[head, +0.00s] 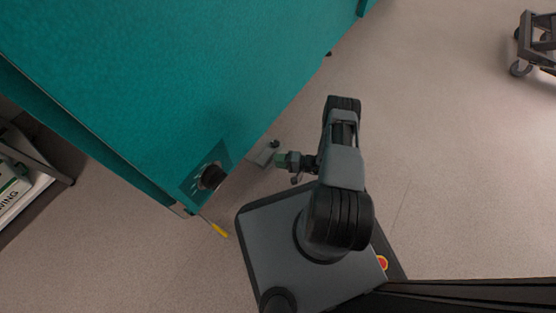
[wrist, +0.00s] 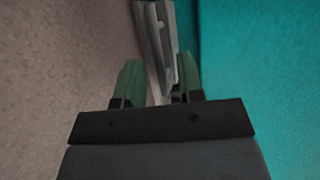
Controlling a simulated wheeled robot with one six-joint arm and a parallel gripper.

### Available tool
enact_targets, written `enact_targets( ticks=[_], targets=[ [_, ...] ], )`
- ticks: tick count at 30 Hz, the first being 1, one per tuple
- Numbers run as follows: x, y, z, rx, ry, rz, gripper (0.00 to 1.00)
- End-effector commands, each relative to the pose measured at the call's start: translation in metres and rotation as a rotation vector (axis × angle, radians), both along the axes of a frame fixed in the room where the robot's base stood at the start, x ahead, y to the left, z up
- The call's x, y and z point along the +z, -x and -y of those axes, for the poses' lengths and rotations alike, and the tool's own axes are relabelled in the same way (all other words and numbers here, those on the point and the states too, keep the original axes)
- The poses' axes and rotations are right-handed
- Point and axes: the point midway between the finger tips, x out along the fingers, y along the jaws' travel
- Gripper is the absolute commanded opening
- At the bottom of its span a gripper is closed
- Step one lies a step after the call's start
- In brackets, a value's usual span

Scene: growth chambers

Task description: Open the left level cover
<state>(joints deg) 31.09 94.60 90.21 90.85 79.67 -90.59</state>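A teal growth chamber (head: 170,70) fills the upper left of the head view, and its teal side fills the right of the wrist view (wrist: 265,70). A small pale grey metal piece (head: 262,153) sits low at its side; I cannot tell whether it is the left level cover. A grey metal bar with a slot (wrist: 157,35) shows ahead of the fingers in the wrist view. My gripper (head: 280,160) is beside the pale piece. Its two green fingers (wrist: 158,85) stand apart, with no object clearly held between them. The right finger overlaps the bar's lower end; contact is unclear.
A black dial knob (head: 211,177) is on the chamber near its lower corner. A yellow strip (head: 217,228) lies below that corner. A wheeled cart (head: 537,45) stands far right, and a rack (head: 30,165) stands at left.

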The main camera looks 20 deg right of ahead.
Motion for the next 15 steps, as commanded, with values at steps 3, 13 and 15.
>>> enact_targets(
  ticks=[3, 13, 15],
  targets=[
    [-0.0003, -0.0001, -0.0017, 0.001, 0.000, 0.000, 0.35],
    [-0.0003, 0.0000, -0.0017, 0.002, 0.000, 0.000, 0.21],
    [-0.0003, 0.0000, -0.0014, 0.001, -0.001, -0.001, 0.14]
  ],
)
